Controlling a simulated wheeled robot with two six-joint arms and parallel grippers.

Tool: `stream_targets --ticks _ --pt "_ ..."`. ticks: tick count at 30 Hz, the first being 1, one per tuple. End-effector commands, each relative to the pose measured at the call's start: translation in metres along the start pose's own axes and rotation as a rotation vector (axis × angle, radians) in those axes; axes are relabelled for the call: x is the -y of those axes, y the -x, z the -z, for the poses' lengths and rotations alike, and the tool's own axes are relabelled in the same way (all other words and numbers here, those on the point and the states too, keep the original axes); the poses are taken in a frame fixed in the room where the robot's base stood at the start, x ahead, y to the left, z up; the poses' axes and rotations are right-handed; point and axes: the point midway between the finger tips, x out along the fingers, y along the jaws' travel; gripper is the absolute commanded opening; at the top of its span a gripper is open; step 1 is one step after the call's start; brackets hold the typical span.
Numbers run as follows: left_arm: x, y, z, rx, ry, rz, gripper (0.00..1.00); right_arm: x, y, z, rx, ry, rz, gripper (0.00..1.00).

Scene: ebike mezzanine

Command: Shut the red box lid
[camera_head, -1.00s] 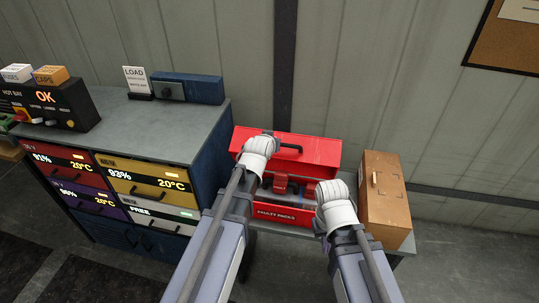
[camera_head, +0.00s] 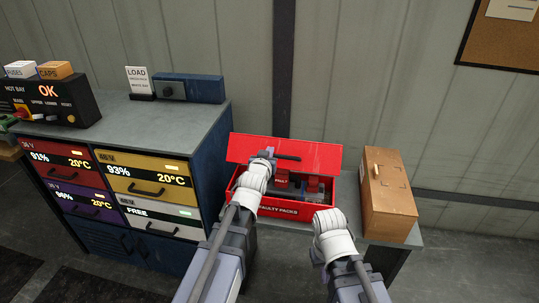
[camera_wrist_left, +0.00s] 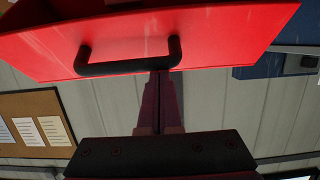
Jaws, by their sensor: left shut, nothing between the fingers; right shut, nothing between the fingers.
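The red box (camera_head: 300,208), marked "FAULTY PACKS", stands on a low bench with its lid (camera_head: 318,156) open and leaning up at the back. Packs lie inside the box. My left gripper (camera_head: 266,154) is shut and empty, at the lid's inner side by its black handle (camera_head: 287,157). In the left wrist view, the lid (camera_wrist_left: 215,35) and handle (camera_wrist_left: 128,67) lie just beyond the shut fingers (camera_wrist_left: 160,103); I cannot tell whether they touch. My right gripper (camera_head: 317,258) is shut and empty in front of the box's right end, its fingertips mostly hidden.
A brown wooden box (camera_head: 388,196) stands right of the red box on the bench. A blue cabinet with coloured drawers (camera_head: 152,180) is close on the left, with a control unit (camera_head: 55,103) and a blue device (camera_head: 190,88) on top. The wall is close behind.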

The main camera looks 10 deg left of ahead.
Motion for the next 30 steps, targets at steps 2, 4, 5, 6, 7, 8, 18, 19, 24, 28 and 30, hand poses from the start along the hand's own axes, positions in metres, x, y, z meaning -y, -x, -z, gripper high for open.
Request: stream_targets --ticks 2,4,5,6,7,8,18,19,24,28,30 --pt "0.0 -0.001 0.001 0.0 0.0 0.0 0.0 0.0 0.0 0.0 0.0 0.0 0.0 0.0" --pt "0.0 -0.001 0.001 0.0 0.0 0.0 0.0 0.0 0.001 0.0 0.0 0.0 0.0 0.0" --pt "0.0 -0.001 0.001 0.0 0.0 0.0 0.0 0.0 0.001 0.0 0.0 0.0 0.0 0.0" --pt "0.0 -0.001 0.001 0.0 0.0 0.0 0.0 0.0 0.001 0.0 0.0 0.0 0.0 0.0" --pt "0.0 -0.001 0.001 0.001 0.0 0.0 0.0 0.0 0.001 0.0 0.0 0.0 0.0 0.0" --pt "0.0 -0.001 0.001 0.001 0.0 0.0 0.0 0.0 0.001 0.0 0.0 0.0 0.0 0.0" --pt "0.0 -0.001 0.001 0.001 -0.001 0.0 0.0 0.0 0.001 0.0 0.0 0.0 0.0 0.0" --pt "0.0 -0.001 0.001 0.001 -0.001 0.0 0.0 0.0 0.001 0.0 0.0 0.0 0.0 0.0" --pt "0.0 0.001 0.004 0.001 -0.001 0.0 0.0 0.0 0.004 -0.001 0.0 0.0 0.0 0.0" --pt "0.0 0.003 0.011 0.001 -0.001 0.0 0.0 -0.001 0.011 -0.001 0.0 0.0 0.0 0.0" --pt "0.0 0.006 0.017 0.001 -0.001 0.0 0.0 -0.002 0.018 -0.001 0.0 0.0 0.0 0.0"
